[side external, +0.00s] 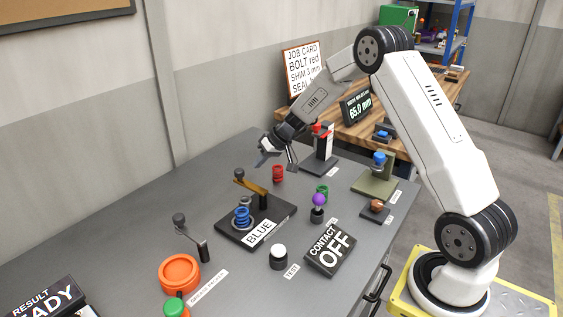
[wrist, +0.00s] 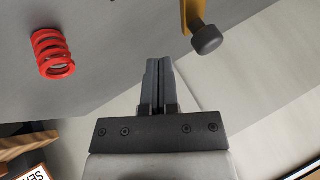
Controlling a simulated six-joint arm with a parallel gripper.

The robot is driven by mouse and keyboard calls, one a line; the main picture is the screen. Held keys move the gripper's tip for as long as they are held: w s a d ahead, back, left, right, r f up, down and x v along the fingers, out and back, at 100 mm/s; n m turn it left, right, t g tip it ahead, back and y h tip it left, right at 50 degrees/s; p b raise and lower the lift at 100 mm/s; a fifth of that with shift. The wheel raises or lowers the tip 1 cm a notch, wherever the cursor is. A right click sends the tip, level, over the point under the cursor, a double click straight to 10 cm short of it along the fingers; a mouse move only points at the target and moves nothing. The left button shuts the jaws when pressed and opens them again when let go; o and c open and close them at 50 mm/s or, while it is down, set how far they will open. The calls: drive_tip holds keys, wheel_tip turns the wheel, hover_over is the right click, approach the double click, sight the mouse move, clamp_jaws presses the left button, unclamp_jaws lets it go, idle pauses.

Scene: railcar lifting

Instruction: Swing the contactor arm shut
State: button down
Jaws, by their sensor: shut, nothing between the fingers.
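The contactor arm (side external: 255,187) is a brass-yellow bar with a dark round knob (side external: 239,173) at its far end. It stands raised over a dark base (side external: 271,222) that bears a blue spring (side external: 242,216) and a BLUE label. In the wrist view the yellow arm (wrist: 187,14) and its dark knob (wrist: 206,39) show at the upper right. My gripper (side external: 275,157) is above the table behind the arm, apart from it. In the wrist view my gripper's fingers (wrist: 158,65) are together and empty, to the left of and below the knob.
A red spring (side external: 278,173) stands near my gripper and shows in the wrist view (wrist: 53,54). The table's back left is clear.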

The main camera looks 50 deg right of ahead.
sight(238, 171)
drive_tip(key=shift+w+a, duration=0.25)
drive_tip(key=shift+a, duration=0.45)
drive_tip(key=shift+w+a, duration=0.2)
drive_tip(key=shift+a, duration=0.5)
drive_tip(key=shift+w+a+n+y, duration=0.15)
drive_tip(key=shift+a+n+y, duration=0.15)
drive_tip(key=shift+n, duration=0.3)
drive_tip(key=shift+w+a+n+g+y, duration=0.25)
drive_tip(key=shift+a+n+g+y, duration=0.55)
drive_tip(key=shift+n, duration=0.6)
drive_tip(key=a+n+g, duration=0.2)
drive_tip(key=n, duration=0.1)
drive_tip(key=shift+a+n+y, duration=0.3)
drive_tip(key=shift+y, duration=0.1)
drive_tip(key=s+a+n+g+h, duration=0.1)
drive_tip(key=s+a+n+g, duration=0.3)
drive_tip(key=n+g, duration=0.3)
drive_tip(key=shift+s+a+n, duration=0.3)
drive_tip(key=shift+a+n, duration=0.4)
drive_tip(key=shift+n, duration=1.3)
drive_tip(key=shift+r, duration=0.1)
